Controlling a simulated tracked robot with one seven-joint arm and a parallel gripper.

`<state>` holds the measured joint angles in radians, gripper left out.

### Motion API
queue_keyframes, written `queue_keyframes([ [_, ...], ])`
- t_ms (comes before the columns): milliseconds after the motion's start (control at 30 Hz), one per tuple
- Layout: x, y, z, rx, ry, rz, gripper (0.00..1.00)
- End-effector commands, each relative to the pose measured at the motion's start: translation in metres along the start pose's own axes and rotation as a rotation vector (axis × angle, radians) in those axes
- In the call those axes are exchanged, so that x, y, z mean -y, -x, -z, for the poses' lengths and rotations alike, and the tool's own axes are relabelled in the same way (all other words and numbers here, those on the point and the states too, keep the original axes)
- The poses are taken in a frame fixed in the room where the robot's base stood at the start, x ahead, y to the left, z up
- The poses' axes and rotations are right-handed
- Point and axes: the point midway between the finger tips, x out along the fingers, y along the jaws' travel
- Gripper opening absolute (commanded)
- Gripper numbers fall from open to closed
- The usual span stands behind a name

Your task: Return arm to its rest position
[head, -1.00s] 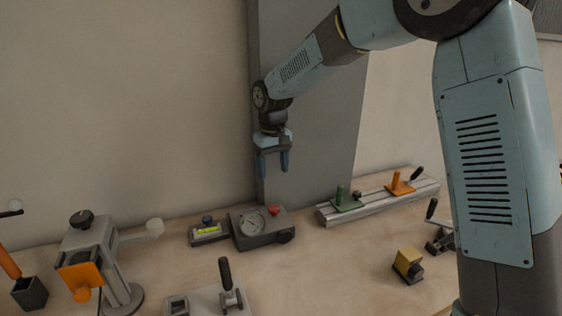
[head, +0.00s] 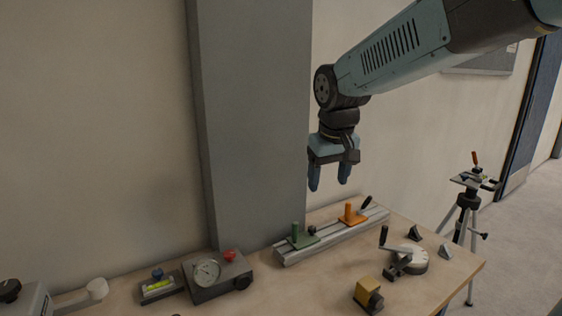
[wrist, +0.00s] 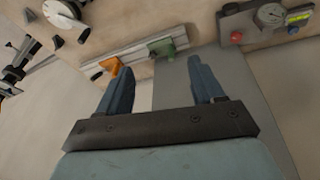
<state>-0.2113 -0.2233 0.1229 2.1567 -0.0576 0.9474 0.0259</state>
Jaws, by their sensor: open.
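My gripper (head: 328,177) hangs fingers down in the head view, in the air above the back of the workbench and the metal rail. It is open, with a clear gap between its two blue fingers and nothing held. In the wrist view my gripper (wrist: 160,82) also shows empty, its fingers apart with bench items beyond them. My arm comes in from the upper right of the head view.
The workbench (head: 330,285) carries a rail (head: 335,236) with green and orange stops, a grey gauge box (head: 218,277), a level (head: 158,288), a yellow block (head: 368,291) and a round clamp (head: 407,260). A tripod (head: 467,205) stands right. A grey pillar (head: 255,120) rises behind.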

Motion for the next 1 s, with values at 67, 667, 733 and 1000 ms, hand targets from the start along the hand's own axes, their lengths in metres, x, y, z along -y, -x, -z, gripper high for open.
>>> queue_keyframes([
  [67,-0.014,0.011,-0.021,-0.026,-0.039,-0.009,0.67],
  [667,-0.068,0.043,-0.166,-0.189,-0.292,-0.048,0.67],
  [733,-0.070,0.043,-0.176,-0.201,-0.309,-0.050,0.67],
  [1000,-0.071,0.041,-0.191,-0.217,-0.333,-0.052,0.67],
])
